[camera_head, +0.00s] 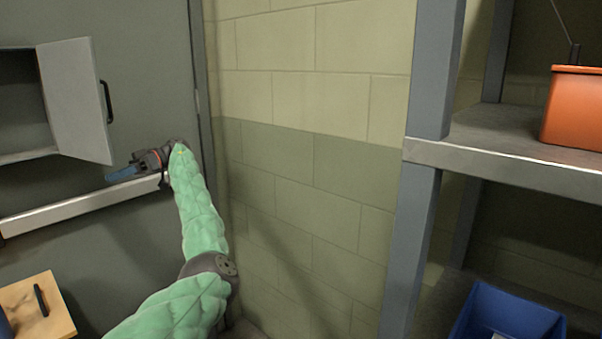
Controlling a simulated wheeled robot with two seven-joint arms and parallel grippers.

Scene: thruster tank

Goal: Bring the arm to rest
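My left arm, in a quilted green sleeve, comes in from the bottom of the head view and reaches up and away toward the grey wall panel. My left gripper (124,172) is at its far end, small in the picture, with bluish fingers pointing left. I see no object clearly held. My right gripper is not in view.
An open cabinet door (76,101) with a dark handle hangs above my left gripper. A pale rail (80,203) runs below. Right of the block wall stands a metal shelf (500,160) with an orange container (574,108); a blue bin (507,317) sits lower. A wooden board (36,306) is bottom left.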

